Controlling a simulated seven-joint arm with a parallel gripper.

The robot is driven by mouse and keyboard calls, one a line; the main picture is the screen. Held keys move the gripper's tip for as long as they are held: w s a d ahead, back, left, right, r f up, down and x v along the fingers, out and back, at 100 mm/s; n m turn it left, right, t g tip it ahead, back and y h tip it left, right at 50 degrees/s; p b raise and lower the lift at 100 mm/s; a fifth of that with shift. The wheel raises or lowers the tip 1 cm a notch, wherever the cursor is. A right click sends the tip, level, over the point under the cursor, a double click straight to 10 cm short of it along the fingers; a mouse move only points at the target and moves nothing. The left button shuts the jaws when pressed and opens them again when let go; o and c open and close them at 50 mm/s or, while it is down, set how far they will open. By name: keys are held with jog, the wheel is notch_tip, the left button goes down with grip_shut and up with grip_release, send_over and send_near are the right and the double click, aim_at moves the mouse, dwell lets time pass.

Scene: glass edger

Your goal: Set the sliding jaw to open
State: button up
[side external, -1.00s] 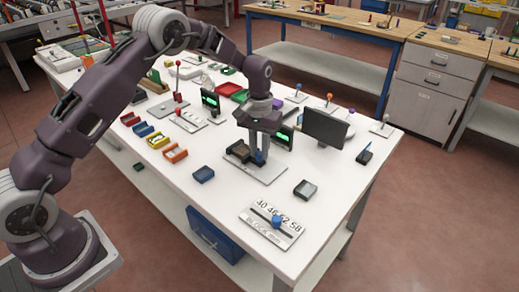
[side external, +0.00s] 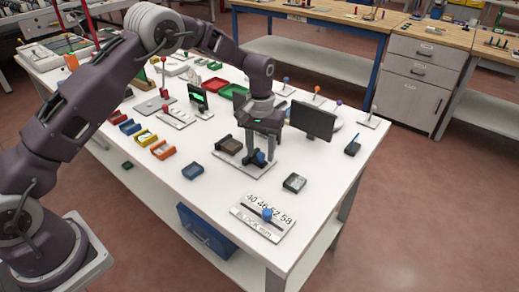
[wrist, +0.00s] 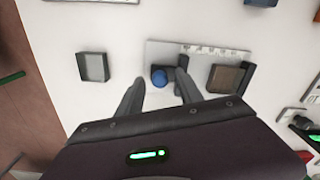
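The sliding jaw fixture is a light metal plate (side external: 252,173) on the white table, also in the wrist view (wrist: 162,50). It bears a blue knob (wrist: 159,77), a dark jaw piece (wrist: 183,73) and a brown block (wrist: 225,78) against a dark end stop (wrist: 246,78). A gap shows between the jaw piece and the block. My gripper (wrist: 158,84) is low over the plate with its fingers apart, one on each side of the knob. White shows between knob and fingers. The right finger partly hides the jaw piece. The knob also shows in the side view (side external: 260,157).
A dark grey box (side external: 294,183) and a slider panel (side external: 263,218) with its own blue knob stand near the front. A monitor (side external: 312,120) stands behind my gripper.

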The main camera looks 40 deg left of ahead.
notch_tip(320, 180, up, 6)
jog(key=shift+s+r, duration=0.1)
jog(key=shift+r, duration=0.7)
notch_tip(320, 180, up, 8)
jog(key=t, duration=0.1)
send_over(261, 153)
jog(key=s, duration=0.5)
jog(key=s+a+r+m+t, duration=0.1)
jog(key=s+r+t, duration=0.1)
jog(key=s+r, duration=0.75)
jog(key=s+f+m+t, duration=0.1)
jog(key=s+m+t, duration=0.1)
jog(key=s, duration=1.9)
jog(key=shift+s+a+f+m+t, duration=0.3)
jog(key=shift+s+a+f, duration=0.05)
